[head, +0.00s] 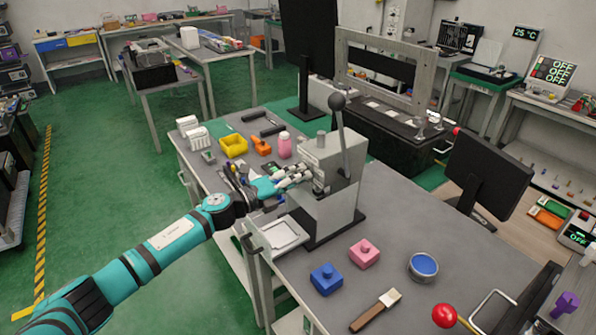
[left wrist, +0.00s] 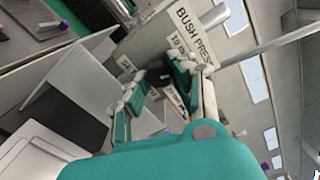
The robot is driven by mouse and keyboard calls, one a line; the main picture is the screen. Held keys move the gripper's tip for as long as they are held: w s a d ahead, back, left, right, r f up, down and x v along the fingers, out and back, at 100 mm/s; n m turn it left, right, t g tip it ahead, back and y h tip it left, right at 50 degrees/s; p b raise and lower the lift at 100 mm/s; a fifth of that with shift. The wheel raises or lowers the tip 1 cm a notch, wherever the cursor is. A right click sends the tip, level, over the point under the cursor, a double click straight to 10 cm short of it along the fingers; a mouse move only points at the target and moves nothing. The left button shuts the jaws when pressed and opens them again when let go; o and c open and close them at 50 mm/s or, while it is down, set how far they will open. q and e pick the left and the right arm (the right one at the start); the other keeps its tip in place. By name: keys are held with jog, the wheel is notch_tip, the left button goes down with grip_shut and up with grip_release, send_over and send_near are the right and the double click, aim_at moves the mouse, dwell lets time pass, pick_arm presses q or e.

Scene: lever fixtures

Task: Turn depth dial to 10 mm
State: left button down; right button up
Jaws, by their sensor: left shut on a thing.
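The grey bush press (head: 328,210) stands on the workbench, with a lever ending in a dark ball knob (head: 337,102). Its face with "BUSH PRESS" lettering (left wrist: 196,30) shows tilted in the left wrist view. My left gripper (head: 304,175) is at the press's left-facing side, its fingers closed around a small part there, which I take as the depth dial. The fingers hide most of the dial, and its setting cannot be read. In the left wrist view the fingers (left wrist: 168,88) straddle it, with white labels behind. My right gripper is not in view.
A white tray (head: 278,234) is left of the press base. A pink bottle (head: 285,145), yellow bin (head: 233,146) and orange part (head: 261,145) stand behind my gripper. Blue block (head: 326,279), pink block (head: 364,254), brush (head: 376,310) and blue-filled tin (head: 423,267) lie in front.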

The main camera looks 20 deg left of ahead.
pick_arm(q)
jog(key=n+p, duration=0.2)
jog(key=n, duration=0.1)
jog(key=shift+r+n, duration=0.2)
jog(key=shift+n, duration=0.1)
dwell(0.5)
jog(key=c, duration=1.1)
grip_release()
jog(key=shift+f, duration=0.1)
